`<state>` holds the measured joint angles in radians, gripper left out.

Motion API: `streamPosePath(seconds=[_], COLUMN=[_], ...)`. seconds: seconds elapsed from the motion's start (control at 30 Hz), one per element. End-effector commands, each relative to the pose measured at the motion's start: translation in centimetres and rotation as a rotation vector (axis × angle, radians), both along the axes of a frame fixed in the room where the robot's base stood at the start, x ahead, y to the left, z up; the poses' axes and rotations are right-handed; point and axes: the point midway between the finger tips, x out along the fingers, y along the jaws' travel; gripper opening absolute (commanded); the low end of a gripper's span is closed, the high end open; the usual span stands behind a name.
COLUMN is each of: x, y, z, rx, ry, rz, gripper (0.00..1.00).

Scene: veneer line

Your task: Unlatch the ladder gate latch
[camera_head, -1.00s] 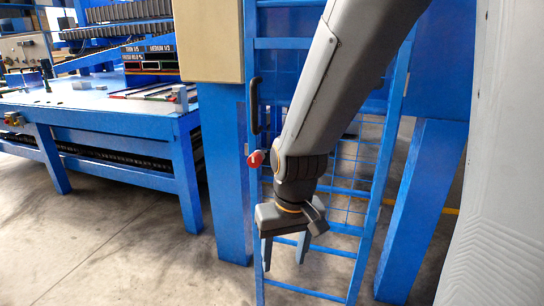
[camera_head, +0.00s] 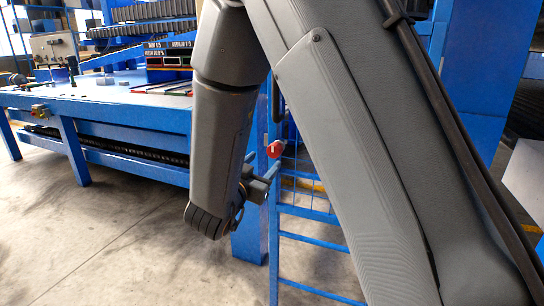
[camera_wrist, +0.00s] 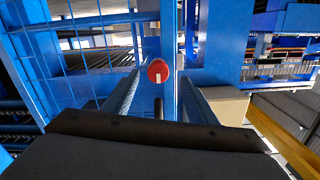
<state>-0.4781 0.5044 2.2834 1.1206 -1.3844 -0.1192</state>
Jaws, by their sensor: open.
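The ladder gate latch shows as a red round knob (camera_head: 276,149) on the left upright of the blue ladder gate (camera_head: 274,235). In the wrist view the red knob (camera_wrist: 158,70) has a small white mark and a dark stem below it. My gripper (camera_wrist: 158,84) is open, with one finger on either side of the knob in the picture. I cannot tell how far the knob is from the fingertips, and no contact shows. In the head view my gripper (camera_head: 266,175) is just below the knob, partly hidden by my wrist.
A blue work table (camera_head: 110,108) with a control box (camera_head: 52,47) stands at the left. Blue machine posts stand beside and behind the gate. A black handle (camera_head: 276,100) is on the gate above the knob. My arm hides much of the gate. The floor at lower left is clear.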

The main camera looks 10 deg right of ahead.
Motion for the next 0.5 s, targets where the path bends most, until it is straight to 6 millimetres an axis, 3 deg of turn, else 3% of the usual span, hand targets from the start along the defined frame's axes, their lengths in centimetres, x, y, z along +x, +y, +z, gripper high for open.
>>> streamPosePath(seconds=[0.17, 0.5], x=[0.5, 4.6], y=[-0.7, -3.7], z=[0.4, 0.4], rx=[-0.018, -0.017], ry=[-0.023, -0.02], rz=[-0.024, -0.023], gripper=[0.53, 0.53])
